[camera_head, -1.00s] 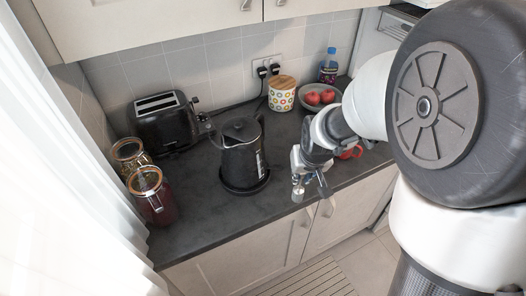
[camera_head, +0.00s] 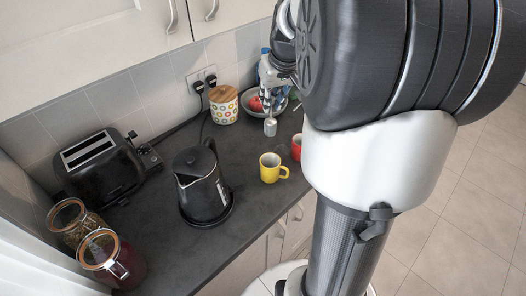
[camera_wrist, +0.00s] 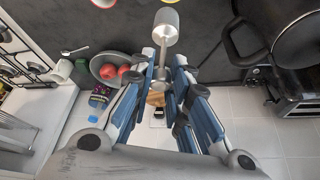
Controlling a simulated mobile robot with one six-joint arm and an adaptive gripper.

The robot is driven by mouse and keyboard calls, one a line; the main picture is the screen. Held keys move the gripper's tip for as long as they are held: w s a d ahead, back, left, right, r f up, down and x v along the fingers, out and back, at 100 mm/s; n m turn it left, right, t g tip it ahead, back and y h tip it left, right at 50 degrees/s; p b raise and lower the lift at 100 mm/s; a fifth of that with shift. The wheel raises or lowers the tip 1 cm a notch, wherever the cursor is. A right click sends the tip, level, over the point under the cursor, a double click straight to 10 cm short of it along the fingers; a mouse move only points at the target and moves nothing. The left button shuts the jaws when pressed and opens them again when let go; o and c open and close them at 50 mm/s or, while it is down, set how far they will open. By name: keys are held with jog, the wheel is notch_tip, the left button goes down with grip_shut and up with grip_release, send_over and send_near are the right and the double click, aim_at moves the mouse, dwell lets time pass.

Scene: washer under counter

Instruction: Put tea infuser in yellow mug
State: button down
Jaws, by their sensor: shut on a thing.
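The tea infuser (camera_head: 270,127) is a small silver metal cylinder hanging below my gripper (camera_head: 272,98). In the wrist view my gripper (camera_wrist: 167,68) is shut on the thin handle of the infuser (camera_wrist: 167,22). The yellow mug (camera_head: 271,168) stands upright on the dark counter. In the head view it is below the infuser in the picture, and the two are apart. Only a sliver of the yellow mug (camera_wrist: 188,2) shows at the top edge of the wrist view. The inside of the mug is mostly hidden.
A red mug (camera_head: 297,147) stands right of the yellow one, partly hidden by my arm. A black kettle (camera_head: 202,187) stands to the left. A dotted canister (camera_head: 223,106) and a fruit bowl (camera_head: 251,104) are behind. A toaster (camera_head: 100,163) and jars (camera_head: 108,258) are far left.

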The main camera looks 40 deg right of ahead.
notch_tip(320, 180, down, 20)
jog(key=b, duration=0.6)
jog(key=shift+s+r, duration=0.15)
jog(key=shift+r, duration=0.05)
jog(key=shift+f, duration=0.15)
jog(key=c, duration=2)
grip_release()
jog(key=o, duration=0.5)
jog(key=shift+c, duration=0.2)
